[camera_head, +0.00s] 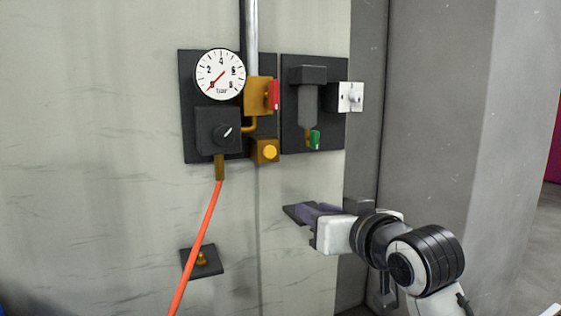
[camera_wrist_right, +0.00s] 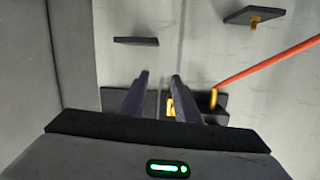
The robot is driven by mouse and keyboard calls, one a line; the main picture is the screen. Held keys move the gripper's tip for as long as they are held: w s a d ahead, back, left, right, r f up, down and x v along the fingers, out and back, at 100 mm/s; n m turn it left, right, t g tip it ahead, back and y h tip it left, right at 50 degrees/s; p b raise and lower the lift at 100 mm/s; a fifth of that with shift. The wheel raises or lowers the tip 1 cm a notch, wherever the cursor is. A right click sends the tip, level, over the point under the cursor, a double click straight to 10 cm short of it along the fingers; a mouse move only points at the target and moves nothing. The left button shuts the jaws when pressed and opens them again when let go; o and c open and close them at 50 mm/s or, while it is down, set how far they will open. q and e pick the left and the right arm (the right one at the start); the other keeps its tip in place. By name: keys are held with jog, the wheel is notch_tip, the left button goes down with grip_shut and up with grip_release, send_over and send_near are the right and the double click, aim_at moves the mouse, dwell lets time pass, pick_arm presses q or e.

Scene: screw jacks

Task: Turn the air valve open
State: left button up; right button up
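The brass valve body (camera_head: 258,92) with an upright red handle (camera_head: 273,95) on its right side sits under a vertical metal pipe on the wall panel. The pressure gauge (camera_head: 220,75) on its left has its red needle at the low end, near 0. My right gripper (camera_head: 300,212) is below and right of the red handle, apart from it. In the right wrist view its two dark fingers (camera_wrist_right: 160,78) stand apart with nothing held between them. The red handle cannot be made out there. My left gripper is out of view.
An orange hose (camera_head: 197,245) hangs down at the left. A grey column (camera_head: 436,110) stands at right.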

jog(key=n+t+y, duration=0.1)
jog(key=n+t, duration=0.1)
send_near(276, 91)
jog(key=s+d, duration=0.1)
jog(key=s, duration=0.1)
jog(key=p+x, duration=0.2)
jog(key=x, duration=0.8)
jog(key=shift+w+a, duration=0.1)
jog(key=shift+w, duration=0.05)
grip_shut()
